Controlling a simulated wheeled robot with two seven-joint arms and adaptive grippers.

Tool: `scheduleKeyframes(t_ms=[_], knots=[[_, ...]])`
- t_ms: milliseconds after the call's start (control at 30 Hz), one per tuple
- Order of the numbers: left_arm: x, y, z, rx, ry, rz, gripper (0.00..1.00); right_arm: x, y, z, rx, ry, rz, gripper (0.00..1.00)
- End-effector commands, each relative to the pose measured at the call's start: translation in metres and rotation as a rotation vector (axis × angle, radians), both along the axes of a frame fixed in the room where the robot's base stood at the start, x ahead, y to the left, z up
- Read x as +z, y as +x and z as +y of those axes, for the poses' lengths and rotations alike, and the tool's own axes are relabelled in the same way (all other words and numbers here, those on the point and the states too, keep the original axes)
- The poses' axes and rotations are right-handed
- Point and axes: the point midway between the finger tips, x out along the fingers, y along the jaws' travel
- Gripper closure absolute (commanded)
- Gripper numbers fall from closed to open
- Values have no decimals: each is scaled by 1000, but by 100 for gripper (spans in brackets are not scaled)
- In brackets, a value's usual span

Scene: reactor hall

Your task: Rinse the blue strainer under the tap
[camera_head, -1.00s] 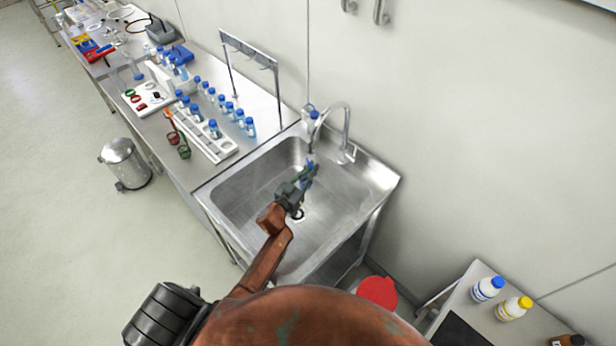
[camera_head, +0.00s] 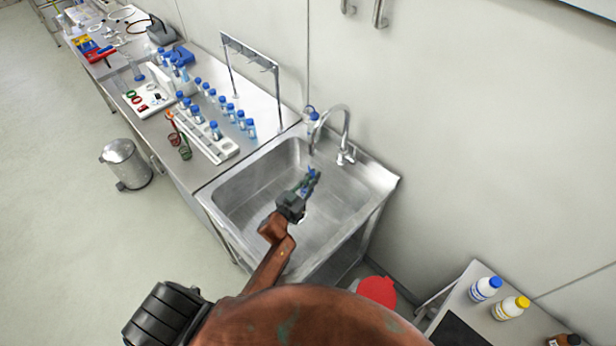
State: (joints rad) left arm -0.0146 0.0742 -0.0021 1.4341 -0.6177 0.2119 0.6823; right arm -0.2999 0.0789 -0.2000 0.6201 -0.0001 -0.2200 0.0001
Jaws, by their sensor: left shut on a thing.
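My left gripper (camera_head: 308,186) reaches over the steel sink basin (camera_head: 252,197), its arm coming up from the bottom. It is shut on the blue strainer (camera_head: 311,174), of which only a small blue part shows between and beyond the fingers. The strainer is over the basin, a little nearer to me than the tap (camera_head: 345,125), and apart from the spout. I cannot tell its height above the basin floor, and I cannot make out any water. My right gripper is not in view.
Left of the sink, the steel bench holds a white rack (camera_head: 210,138), several blue-capped bottles and red and green strainers (camera_head: 185,153). A hook stand (camera_head: 250,52) rises behind. A pedal bin (camera_head: 126,163) stands on the floor. A side table (camera_head: 468,318) with bottles is at lower right.

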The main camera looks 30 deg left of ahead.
Motion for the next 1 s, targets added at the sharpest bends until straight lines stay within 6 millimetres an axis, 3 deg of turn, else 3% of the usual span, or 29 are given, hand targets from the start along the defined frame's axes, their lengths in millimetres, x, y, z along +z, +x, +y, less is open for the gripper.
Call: scheduleKeyframes(t_ms=[600, 1000], knots=[[1, -45, -12, -1, -1, 0, 100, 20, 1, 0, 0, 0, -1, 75], [0, -49, -13, -1, 0, -1, 100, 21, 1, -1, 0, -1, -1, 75]])
